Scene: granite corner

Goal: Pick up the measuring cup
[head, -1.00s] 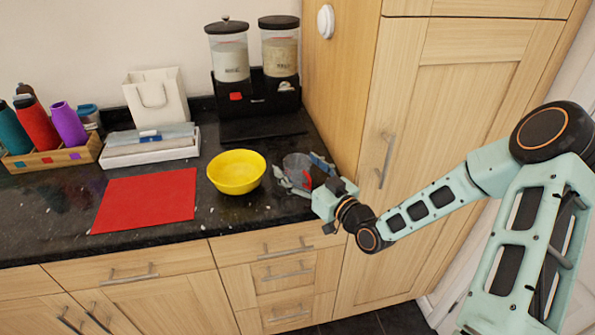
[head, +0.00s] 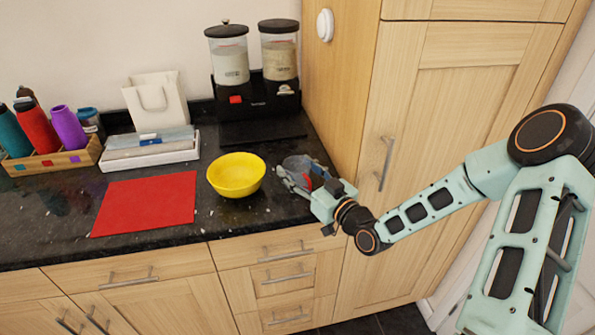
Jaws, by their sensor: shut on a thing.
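The measuring cup (head: 297,163) is a small clear, greyish cup on the dark counter, right of the yellow bowl and near the cabinet side. My gripper (head: 299,180) comes in from the right and is shut on the measuring cup. The fingers and gripper body hide part of the cup's lower and right side. I cannot tell whether the cup touches the counter.
A yellow bowl (head: 236,174) stands just left of my gripper. A red mat (head: 146,204) lies further left. A dispenser stand (head: 257,97) with two canisters is behind. The tall wooden cabinet (head: 345,85) rises close on the right. A bottle crate (head: 52,160) stands at far left.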

